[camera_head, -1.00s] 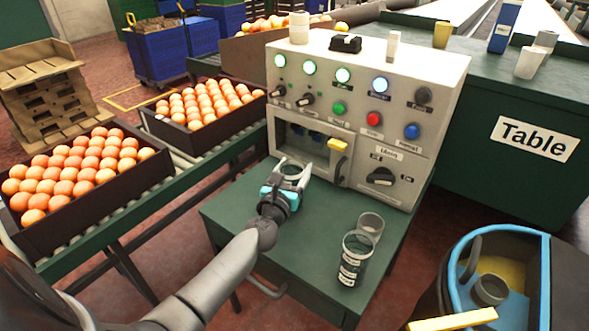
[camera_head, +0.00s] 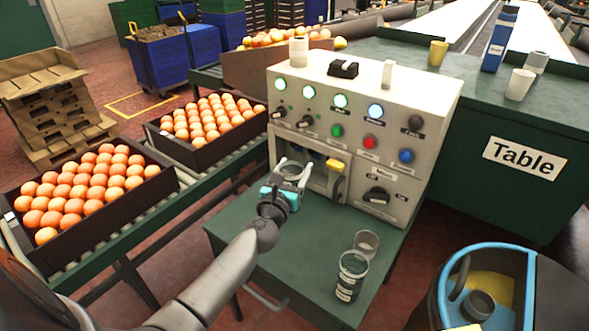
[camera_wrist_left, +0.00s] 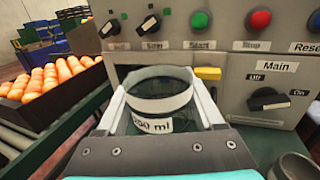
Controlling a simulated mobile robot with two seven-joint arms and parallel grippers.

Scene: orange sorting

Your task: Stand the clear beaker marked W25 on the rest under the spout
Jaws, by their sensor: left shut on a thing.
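My left gripper (camera_head: 292,173) is shut on a clear beaker (camera_wrist_left: 158,104), its pale fingers on either side of it. The beaker shows a thick rim and a white label reading "250 ml" in the left wrist view; I cannot read W25 on it. In the head view, gripper and beaker are in front of the dark recess (camera_head: 318,178) low in the pale machine (camera_head: 432,128). The spout and the rest are not clearly visible. My right gripper is not in view.
A labelled clear beaker (camera_head: 351,277) and an unlabelled cup (camera_head: 366,243) stand at the right of the green stand (camera_head: 250,243). A yellow handle (camera_head: 335,165) sticks out beside the recess. Crates of oranges (camera_head: 78,215) lie on the roller conveyor at left.

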